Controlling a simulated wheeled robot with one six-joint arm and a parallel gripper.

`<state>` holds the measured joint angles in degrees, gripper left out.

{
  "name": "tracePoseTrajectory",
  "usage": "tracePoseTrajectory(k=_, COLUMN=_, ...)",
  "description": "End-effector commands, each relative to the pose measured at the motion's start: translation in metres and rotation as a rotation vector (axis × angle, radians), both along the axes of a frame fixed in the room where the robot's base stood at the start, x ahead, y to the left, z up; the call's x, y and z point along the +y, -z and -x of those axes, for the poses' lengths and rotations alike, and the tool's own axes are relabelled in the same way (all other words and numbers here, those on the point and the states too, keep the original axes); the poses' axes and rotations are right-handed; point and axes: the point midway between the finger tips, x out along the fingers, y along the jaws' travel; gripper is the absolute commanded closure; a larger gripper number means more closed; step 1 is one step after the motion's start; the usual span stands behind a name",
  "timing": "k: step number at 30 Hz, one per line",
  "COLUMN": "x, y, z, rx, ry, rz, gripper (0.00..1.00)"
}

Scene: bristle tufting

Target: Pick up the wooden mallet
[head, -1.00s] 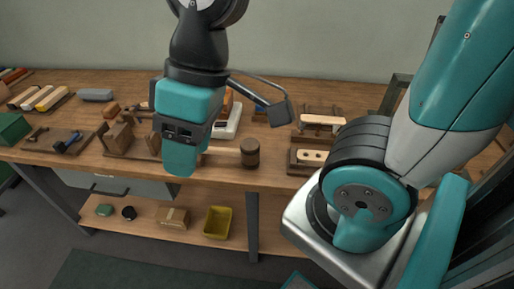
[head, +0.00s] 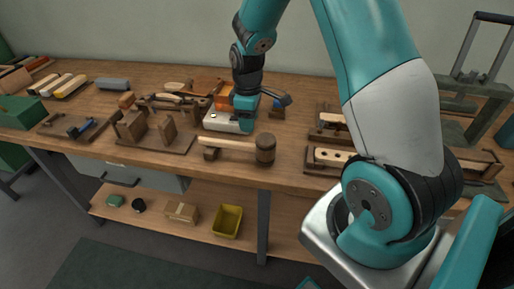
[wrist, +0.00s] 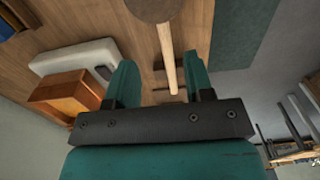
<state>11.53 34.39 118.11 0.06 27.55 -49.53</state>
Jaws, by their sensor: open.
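The wooden mallet (head: 228,144) lies near the front edge of the workbench, its pale handle pointing left and its dark round head (head: 265,148) at the right. A small dark block shows under the handle's left end. My gripper (head: 243,127) is above the bench, just behind the mallet in the picture. In the wrist view my gripper (wrist: 160,72) has its two teal fingers apart with nothing held. The mallet's handle (wrist: 168,55) shows beyond and between the fingertips, with the head at the top. The gap between fingers and handle is hard to judge.
A white scale-like device (head: 222,121) and an orange box (head: 222,97) stand close behind the mallet. A wooden rack (head: 155,137) is to the left. Drilled wooden blocks in a holder (head: 325,157) lie to the right. A yellow bin (head: 227,221) sits on the lower shelf.

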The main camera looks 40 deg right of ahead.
Motion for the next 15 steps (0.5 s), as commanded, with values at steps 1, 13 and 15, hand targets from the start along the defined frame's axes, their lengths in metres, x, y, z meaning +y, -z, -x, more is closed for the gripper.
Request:
tracePoseTrajectory(k=1, x=0.0, y=0.011, z=0.001, rx=0.005, ry=0.0, rz=-0.001, gripper=0.52)
tracePoseTrajectory(k=13, x=0.003, y=0.053, z=-0.001, rx=0.002, ry=-0.001, rz=-0.001, gripper=0.52)
tracePoseTrajectory(k=15, x=0.006, y=0.063, z=-0.001, rx=0.004, ry=-0.001, rz=-0.002, gripper=0.52)
